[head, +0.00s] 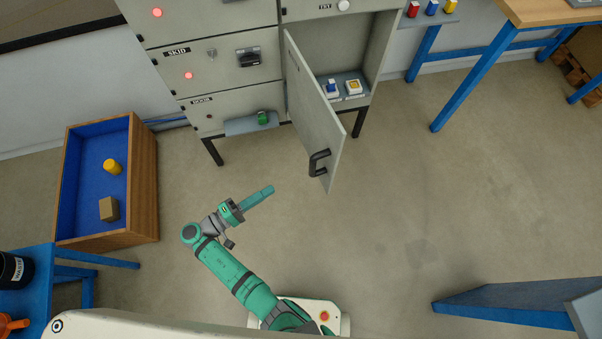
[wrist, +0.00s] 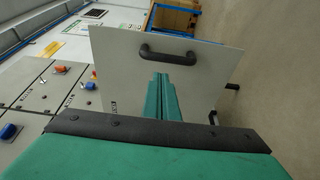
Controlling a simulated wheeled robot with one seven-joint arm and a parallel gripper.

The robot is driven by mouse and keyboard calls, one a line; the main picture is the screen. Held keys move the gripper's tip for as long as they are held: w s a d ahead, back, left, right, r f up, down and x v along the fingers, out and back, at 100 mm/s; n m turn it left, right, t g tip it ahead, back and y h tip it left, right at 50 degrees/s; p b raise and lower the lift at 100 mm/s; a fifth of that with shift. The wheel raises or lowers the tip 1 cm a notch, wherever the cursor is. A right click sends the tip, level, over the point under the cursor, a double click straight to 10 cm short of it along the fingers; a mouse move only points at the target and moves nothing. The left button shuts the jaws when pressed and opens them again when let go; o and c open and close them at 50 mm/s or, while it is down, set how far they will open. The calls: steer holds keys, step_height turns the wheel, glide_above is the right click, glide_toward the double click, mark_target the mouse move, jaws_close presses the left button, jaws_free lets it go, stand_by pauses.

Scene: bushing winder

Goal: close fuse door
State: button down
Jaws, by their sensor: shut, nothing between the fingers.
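The fuse door (head: 313,112) is a grey panel standing open, swung out from the lower right compartment of the grey cabinet. Its black handle (head: 320,162) is near the door's free edge. The wrist view also shows the door (wrist: 110,65) with the handle (wrist: 166,54) beyond my fingers. My gripper (head: 270,189) is shut and empty, left of the door and apart from the handle. In the wrist view its green fingertips (wrist: 161,77) appear in front of the door face, below the handle; I cannot tell the exact gap.
The open compartment holds a blue-and-white block (head: 332,88) and a yellow-and-white block (head: 353,87). A wooden bin (head: 146,180) with blue lining stands left. A blue-legged table (head: 480,72) is at the upper right. Floor right of the door is clear.

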mark_target(310, 166)
steer(key=x, duration=1.4)
steer(key=shift+d, duration=0.1)
